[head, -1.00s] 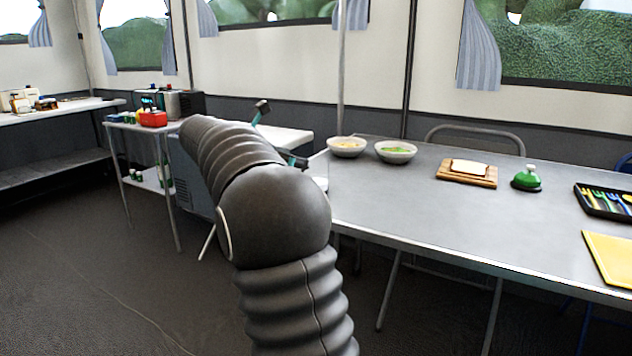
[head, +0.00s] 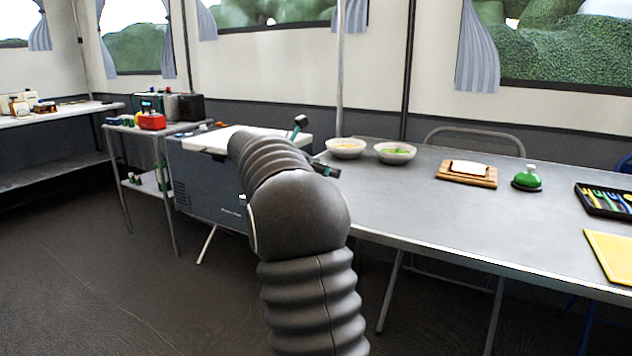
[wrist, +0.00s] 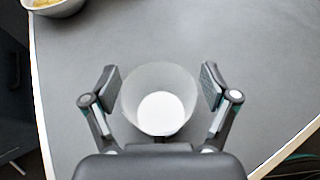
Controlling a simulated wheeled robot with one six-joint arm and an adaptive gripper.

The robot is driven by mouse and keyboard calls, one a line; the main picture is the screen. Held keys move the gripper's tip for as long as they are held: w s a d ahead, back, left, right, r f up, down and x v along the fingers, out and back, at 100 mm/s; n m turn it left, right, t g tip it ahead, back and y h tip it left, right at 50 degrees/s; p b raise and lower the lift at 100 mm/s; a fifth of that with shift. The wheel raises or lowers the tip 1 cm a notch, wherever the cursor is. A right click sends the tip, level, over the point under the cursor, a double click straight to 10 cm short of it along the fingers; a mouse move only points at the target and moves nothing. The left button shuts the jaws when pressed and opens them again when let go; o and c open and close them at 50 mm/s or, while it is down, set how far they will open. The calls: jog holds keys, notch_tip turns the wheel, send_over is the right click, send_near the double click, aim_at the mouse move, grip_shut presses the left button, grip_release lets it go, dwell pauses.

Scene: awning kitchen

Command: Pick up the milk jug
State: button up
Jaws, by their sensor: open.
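The milk jug (wrist: 160,78) shows in the wrist view as a pale, see-through round vessel with white at its middle. It stands on the grey table (wrist: 215,35), between the two fingers of my gripper (wrist: 160,86). The gripper is open, with a finger on each side of the jug and a small gap visible at each side. In the head view my gripper (head: 313,148) is partly behind my arm, over the table's left end, and the jug cannot be made out there.
A bowl with yellow food (head: 346,148) and a bowl with green food (head: 395,153) stand close by. A board (head: 467,181), a green bell-shaped item (head: 527,178) and a cutlery tray (head: 608,201) are farther right. A cool box (head: 206,190) stands left of the table.

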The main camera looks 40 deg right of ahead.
jog(key=c, duration=1.4)
jog(key=shift+r, duration=0.25)
jog(key=shift+r+p, duration=0.45)
jog(key=shift+r, duration=0.65)
jog(key=s+d+r+p, duration=0.1)
jog(key=s+d+r, duration=0.1)
jog(key=s+r, duration=0.6)
jog(key=shift+s+d+r, duration=0.15)
jog(key=shift+s+d, duration=0.15)
jog(key=shift+s, duration=1.3)
